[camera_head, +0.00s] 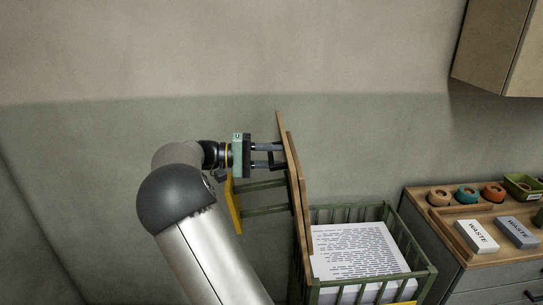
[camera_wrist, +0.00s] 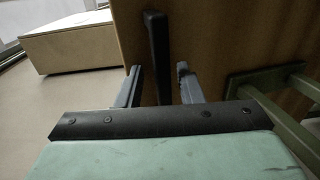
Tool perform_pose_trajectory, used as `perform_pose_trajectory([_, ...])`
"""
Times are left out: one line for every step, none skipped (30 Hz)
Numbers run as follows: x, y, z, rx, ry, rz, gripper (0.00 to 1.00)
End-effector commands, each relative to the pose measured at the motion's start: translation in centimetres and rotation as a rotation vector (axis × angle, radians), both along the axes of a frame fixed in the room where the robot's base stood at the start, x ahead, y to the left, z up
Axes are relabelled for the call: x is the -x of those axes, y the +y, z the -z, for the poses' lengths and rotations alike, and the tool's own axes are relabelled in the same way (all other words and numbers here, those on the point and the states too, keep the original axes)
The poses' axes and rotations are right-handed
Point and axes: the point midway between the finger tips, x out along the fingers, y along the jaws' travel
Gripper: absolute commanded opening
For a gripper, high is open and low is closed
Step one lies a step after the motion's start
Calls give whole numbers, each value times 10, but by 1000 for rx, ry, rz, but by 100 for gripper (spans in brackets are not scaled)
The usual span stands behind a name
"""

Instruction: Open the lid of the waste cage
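The waste cage (camera_head: 424,275) has green bars and stands right of centre, holding a tall stack of printed paper (camera_head: 362,250). Its wooden lid (camera_head: 297,185) stands nearly upright along the cage's left side, leaving the top open. Green bars (camera_head: 262,186) stick out left from the lid to a yellow piece (camera_head: 234,205). My gripper (camera_head: 279,155) is at the lid's left face, near its upper part. In the wrist view, my gripper's fingers (camera_wrist: 160,90) are apart, with a dark upright bar (camera_wrist: 156,50) on the wood between or just beyond them. Whether they touch it is unclear.
A grey cabinet (camera_head: 425,238) with a wooden top stands right of the cage, carrying WASTE boxes (camera_head: 477,236), small round pots and a green tray (camera_head: 522,186). A wall cupboard (camera_head: 500,50) hangs at upper right. A pale box-like unit (camera_wrist: 72,45) shows in the wrist view.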

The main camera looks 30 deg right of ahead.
Motion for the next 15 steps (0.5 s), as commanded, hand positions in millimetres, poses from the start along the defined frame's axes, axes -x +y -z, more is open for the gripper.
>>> perform_pose_trajectory([0, -1, -1, 2, -1, 2, 35])
perform_pose_trajectory([0, -1, -1, 2, -1, 2, 35])
perform_pose_trajectory([0, 0, -2, 3, -1, 2, 35])
perform_pose_trajectory([0, 0, -2, 3, -1, 2, 35])
perform_pose_trajectory([0, 1, -2, 3, -2, 1, 35])
perform_pose_trajectory([-2, 3, -2, 3, -2, 1, 35])
perform_pose_trajectory([-3, 5, -2, 4, -2, 1, 35])
perform_pose_trajectory([-4, 8, -2, 5, -2, 0, 35])
perform_pose_trajectory([-7, 12, -1, 5, -2, -1, 35])
perform_pose_trajectory([-10, 17, -1, 5, -2, -2, 35])
perform_pose_trajectory([-12, 22, -1, 5, -1, -2, 35])
perform_pose_trajectory([-17, 30, -1, 5, -2, -4, 35])
perform_pose_trajectory([-20, 36, -1, 5, -3, -3, 35])
perform_pose_trajectory([-23, 43, -2, 4, -4, -4, 35])
perform_pose_trajectory([-28, 52, -2, 4, -3, -3, 35])
